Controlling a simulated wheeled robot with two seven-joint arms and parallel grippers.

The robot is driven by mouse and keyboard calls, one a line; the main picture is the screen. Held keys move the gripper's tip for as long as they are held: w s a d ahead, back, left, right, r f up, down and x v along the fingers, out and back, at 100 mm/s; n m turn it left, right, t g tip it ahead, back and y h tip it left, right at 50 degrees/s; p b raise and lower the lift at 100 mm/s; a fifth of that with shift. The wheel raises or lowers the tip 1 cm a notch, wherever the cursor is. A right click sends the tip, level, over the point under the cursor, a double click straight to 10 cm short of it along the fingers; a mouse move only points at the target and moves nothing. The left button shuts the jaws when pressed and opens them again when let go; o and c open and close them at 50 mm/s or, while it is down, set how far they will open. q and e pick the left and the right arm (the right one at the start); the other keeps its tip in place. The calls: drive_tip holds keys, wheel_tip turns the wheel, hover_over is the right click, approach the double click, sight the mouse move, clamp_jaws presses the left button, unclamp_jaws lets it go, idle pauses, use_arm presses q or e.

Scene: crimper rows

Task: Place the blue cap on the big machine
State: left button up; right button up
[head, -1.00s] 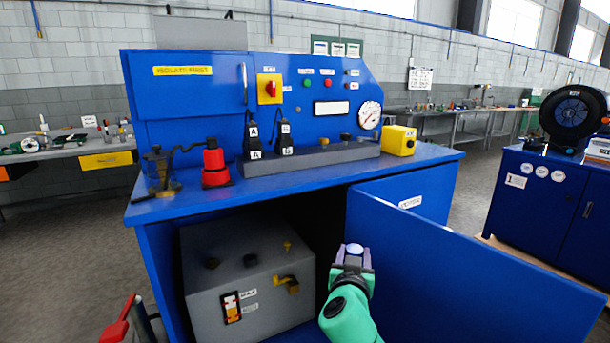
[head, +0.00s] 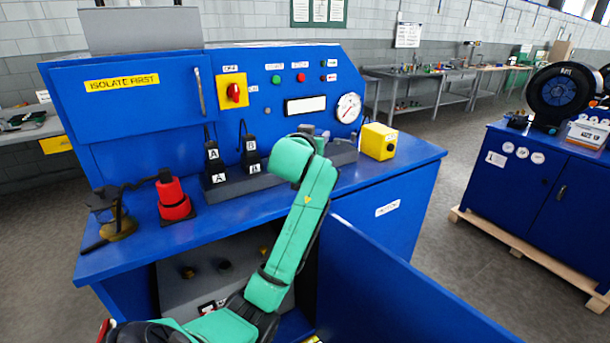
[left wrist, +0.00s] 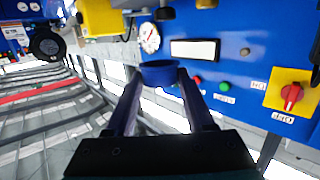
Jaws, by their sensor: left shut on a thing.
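The big machine (head: 140,135) is a blue bench with an upright panel, switches and a gauge. A grey block (head: 343,152) with fittings runs along its worktop. My left gripper (head: 306,130) is above this block, in front of the panel, mostly hidden behind my green wrist. In the left wrist view my left gripper (left wrist: 160,88) is shut on the blue cap (left wrist: 159,72), which sits between its fingertips. The cap cannot be made out in the head view. My right gripper is not in view.
A yellow box (head: 378,141) stands at the block's right end. An open blue cabinet door (head: 375,285) juts forward below, beside a grey box (head: 215,275) inside the cabinet.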

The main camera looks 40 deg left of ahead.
use_arm(q)
drive_tip(key=f, duration=0.7)
drive_tip(key=w+f, duration=0.1)
drive_tip(key=f, duration=0.2)
drive_tip(key=shift+a+f, duration=0.25)
drive_tip(key=shift+a, duration=0.1)
drive_tip(key=f, duration=0.3)
drive_tip(key=shift+s+d, duration=0.2)
drive_tip(key=shift+s, duration=0.05)
drive_tip(key=shift+s+d+f, duration=0.1)
drive_tip(key=shift+s+f, duration=0.1)
drive_tip(key=shift+f, duration=0.05)
drive_tip(key=shift+w, duration=0.1)
drive_tip(key=o, duration=1.3)
drive_tip(key=shift+w+f, duration=0.15)
drive_tip(key=shift+s, duration=0.2)
